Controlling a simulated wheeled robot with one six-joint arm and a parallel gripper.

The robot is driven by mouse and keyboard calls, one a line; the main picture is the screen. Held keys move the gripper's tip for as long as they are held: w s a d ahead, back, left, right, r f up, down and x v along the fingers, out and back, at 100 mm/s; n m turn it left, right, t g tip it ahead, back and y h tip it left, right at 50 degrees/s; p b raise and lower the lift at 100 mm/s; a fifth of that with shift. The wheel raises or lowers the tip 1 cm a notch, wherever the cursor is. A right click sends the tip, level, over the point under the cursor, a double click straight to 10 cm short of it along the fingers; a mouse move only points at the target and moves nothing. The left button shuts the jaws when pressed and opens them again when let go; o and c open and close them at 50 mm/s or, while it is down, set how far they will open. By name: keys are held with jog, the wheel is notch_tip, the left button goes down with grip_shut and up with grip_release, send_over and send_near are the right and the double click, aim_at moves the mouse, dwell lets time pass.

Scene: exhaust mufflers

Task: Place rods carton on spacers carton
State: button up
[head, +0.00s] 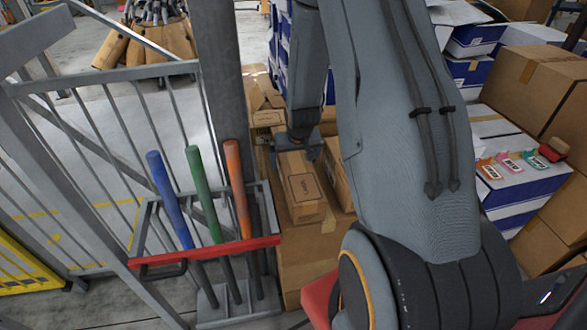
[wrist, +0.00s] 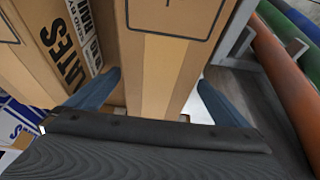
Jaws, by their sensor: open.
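A tan carton (head: 305,202) with a small dark label and outline lies below my gripper (head: 298,145) in the head view. The label is too small to read surely, so I cannot tell if it is the rods carton. In the wrist view, my gripper (wrist: 158,92) is open, its two blue-grey fingers on either side of a tan carton (wrist: 160,66) with a pale tape strip. I cannot tell whether they touch it. A neighbouring carton (wrist: 48,48), lettered "…ATES", stands close at its left. I cannot identify the spacers carton.
A larger tan box (head: 300,262) supports the cartons. A rack with a red bar (head: 215,252) holds blue, green and orange tubes (head: 235,185) close by. White-and-blue boxes (head: 515,180) stand at right. My arm hides part of the middle.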

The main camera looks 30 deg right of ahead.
jog(key=shift+p+x, duration=0.8)
jog(key=shift+x, duration=1.65)
jog(key=shift+s+d, duration=0.1)
jog(key=shift+s, duration=0.05)
jog(key=c, duration=2.1)
jog(key=shift+r, duration=0.1)
jog(key=shift+r, duration=0.5)
notch_tip(320, 180, up, 13)
jog(key=p, duration=0.7)
notch_tip(320, 180, up, 4)
jog(key=p, duration=0.5)
jog(key=shift+f, duration=0.1)
